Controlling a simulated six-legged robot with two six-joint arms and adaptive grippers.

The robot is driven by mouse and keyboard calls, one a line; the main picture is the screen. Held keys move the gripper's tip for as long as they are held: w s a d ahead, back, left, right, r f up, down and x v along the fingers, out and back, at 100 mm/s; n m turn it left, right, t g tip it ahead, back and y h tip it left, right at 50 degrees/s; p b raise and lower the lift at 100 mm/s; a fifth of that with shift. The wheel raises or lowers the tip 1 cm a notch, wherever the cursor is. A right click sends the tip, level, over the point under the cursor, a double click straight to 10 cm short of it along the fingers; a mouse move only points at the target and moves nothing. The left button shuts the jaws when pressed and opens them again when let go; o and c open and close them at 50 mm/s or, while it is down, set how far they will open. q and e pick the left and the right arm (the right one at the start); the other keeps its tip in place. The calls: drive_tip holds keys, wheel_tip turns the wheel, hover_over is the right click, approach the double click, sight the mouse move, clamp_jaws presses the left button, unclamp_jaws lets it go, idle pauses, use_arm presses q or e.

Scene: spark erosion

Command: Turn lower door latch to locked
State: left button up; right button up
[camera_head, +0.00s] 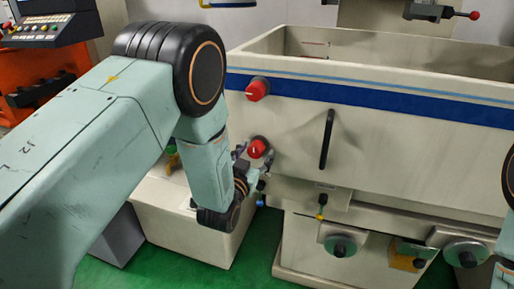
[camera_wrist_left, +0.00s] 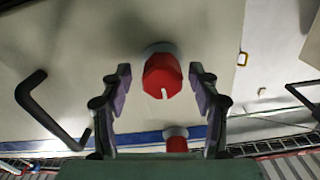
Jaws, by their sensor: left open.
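The lower door latch (camera_head: 257,148) is a red knob on the left part of the pale machine door, below a matching upper red latch (camera_head: 257,90). In the left wrist view, the lower latch (camera_wrist_left: 162,77) sits between the two dark fingers of my left gripper (camera_wrist_left: 160,76), with gaps on both sides. A white mark on its face points towards the upper latch (camera_wrist_left: 176,142). In the head view, my left gripper (camera_head: 254,166) is open around the lower latch, partly hidden by my wrist. My right gripper is out of view.
A black door handle (camera_head: 327,140) stands right of the latches; it also shows in the left wrist view (camera_wrist_left: 45,105). Green floor (camera_head: 255,255) shows beneath.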

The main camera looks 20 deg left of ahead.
use_arm(q)
drive_tip(key=shift+w+a, duration=0.15)
drive_tip(key=shift+w, duration=0.45)
drive_tip(key=shift+s+r, duration=0.25)
drive_tip(key=shift+r, duration=0.05)
drive_tip(key=shift+w+f, duration=0.3)
drive_tip(key=shift+w, duration=0.2)
drive_tip(key=shift+c, duration=2.3)
drive_tip(key=shift+s+r, duration=0.2)
drive_tip(key=shift+s, duration=0.1)
drive_tip(key=c, duration=0.4)
drive_tip(key=shift+w, duration=0.15)
drive_tip(key=c, duration=0.3)
